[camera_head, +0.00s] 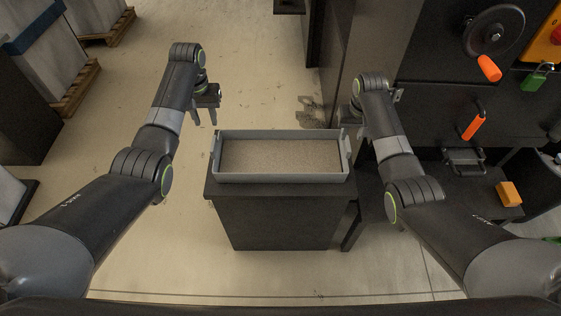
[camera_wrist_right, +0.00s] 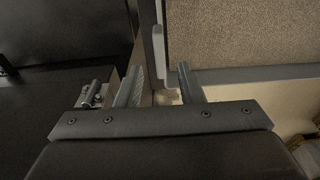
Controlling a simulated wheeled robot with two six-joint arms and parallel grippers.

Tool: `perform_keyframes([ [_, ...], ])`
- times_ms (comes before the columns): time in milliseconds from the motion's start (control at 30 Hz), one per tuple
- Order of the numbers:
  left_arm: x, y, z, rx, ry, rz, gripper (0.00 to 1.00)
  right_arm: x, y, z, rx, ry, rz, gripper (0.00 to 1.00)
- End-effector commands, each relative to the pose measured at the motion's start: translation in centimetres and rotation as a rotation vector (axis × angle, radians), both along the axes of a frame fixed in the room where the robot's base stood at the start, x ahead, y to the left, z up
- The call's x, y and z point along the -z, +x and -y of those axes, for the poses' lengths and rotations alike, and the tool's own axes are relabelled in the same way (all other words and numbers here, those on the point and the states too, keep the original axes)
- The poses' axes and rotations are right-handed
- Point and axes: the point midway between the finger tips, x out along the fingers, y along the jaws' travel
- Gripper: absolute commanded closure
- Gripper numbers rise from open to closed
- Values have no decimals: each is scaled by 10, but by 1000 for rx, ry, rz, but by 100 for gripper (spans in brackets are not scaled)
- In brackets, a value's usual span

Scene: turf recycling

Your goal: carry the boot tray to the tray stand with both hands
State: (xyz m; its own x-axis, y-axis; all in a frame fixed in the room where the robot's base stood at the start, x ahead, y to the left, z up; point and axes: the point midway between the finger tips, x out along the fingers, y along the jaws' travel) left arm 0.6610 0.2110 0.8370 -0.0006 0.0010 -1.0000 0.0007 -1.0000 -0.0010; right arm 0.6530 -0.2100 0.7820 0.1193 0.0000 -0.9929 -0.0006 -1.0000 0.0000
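The boot tray (camera_head: 232,179) is a grey rectangular tray with a brown speckled inside and raised end handles. It rests level on a dark box-like support (camera_head: 280,215); I cannot tell whether this is the tray stand. My left gripper (camera_head: 204,118) is open and empty, above and left of the tray's left end, apart from it. My right gripper (camera_head: 349,120) is at the tray's right end, its fingertips partly hidden. In the right wrist view my right gripper (camera_wrist_right: 158,88) has its fingers apart, with the tray's end handle (camera_wrist_right: 159,55) just ahead, between their lines.
Dark machinery with a handwheel (camera_head: 494,31), orange handles and a green padlock (camera_head: 537,77) stands at the right. An orange block (camera_head: 509,193) lies on a dark surface there. Pallets (camera_head: 75,88) with grey loads stand at the left. The floor beyond the tray is mostly clear.

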Motion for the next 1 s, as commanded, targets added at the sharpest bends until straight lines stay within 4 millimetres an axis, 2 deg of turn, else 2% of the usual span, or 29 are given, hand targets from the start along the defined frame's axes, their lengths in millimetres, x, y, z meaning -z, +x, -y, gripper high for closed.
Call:
perform_keyframes([
  [33, 0, 0, 0, 0, 0, 0, 66, -10, 0, 0, 0, 0, 5, 66],
  [200, 0, 0, 0, 0, 0, 0, 66, -34, -3, 0, 0, 1, 4, 66],
  [333, 0, 0, 0, 0, 0, 0, 66, -45, -5, 0, 0, 0, 2, 66],
  [1000, 2, -1, -1, 0, 0, 1, 66, -47, -7, 1, 0, 0, 1, 66],
])
